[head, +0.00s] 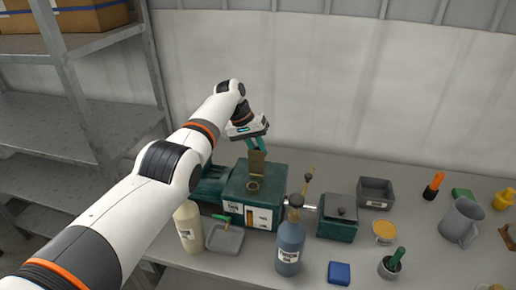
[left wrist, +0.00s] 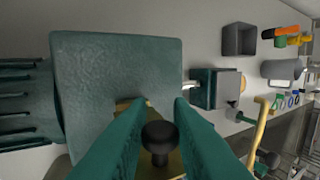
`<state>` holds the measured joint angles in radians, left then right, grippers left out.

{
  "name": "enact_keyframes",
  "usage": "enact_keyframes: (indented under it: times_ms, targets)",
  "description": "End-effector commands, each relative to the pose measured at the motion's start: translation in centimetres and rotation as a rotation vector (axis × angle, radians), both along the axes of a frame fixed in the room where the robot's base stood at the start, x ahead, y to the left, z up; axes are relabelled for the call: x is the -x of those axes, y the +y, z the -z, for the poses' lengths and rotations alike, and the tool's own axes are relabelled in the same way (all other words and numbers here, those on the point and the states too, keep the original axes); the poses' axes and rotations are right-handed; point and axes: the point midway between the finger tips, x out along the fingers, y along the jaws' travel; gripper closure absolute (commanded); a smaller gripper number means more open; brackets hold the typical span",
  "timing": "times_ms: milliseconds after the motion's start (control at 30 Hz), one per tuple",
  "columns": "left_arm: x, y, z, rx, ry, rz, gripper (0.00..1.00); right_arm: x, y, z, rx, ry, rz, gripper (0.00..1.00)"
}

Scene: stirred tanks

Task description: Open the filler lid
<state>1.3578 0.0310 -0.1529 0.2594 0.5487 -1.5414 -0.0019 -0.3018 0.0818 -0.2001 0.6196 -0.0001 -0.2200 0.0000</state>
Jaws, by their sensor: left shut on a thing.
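The green tank (head: 268,183) stands on the bench with a white label on its front and a round filler opening (head: 252,186) uncovered on top. The brass filler lid (head: 257,162) stands raised, roughly upright, behind the opening. My left gripper (head: 257,145) is at the lid's upper end, shut on it. In the left wrist view, the teal fingers of my left gripper (left wrist: 163,106) flank the lid's black knob (left wrist: 158,137), with the brass lid partly hidden behind them. The tank (left wrist: 115,80) fills the left of that view. My right gripper is not in view.
A blue-grey bottle (head: 290,246) and a cream bottle (head: 188,228) stand before the tank, with a grey tray (head: 224,238) between them. A small green box (head: 338,226), grey bin (head: 376,193) and grey jug (head: 461,222) are to the right. Shelving (head: 75,100) stands left.

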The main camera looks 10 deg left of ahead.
Motion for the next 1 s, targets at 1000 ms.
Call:
enact_keyframes:
  times_ms: [1000]
  targets:
    - [0.3,2.5,-5.8,-0.001,-0.004,-0.002,0.62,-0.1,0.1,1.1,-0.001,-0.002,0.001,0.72]
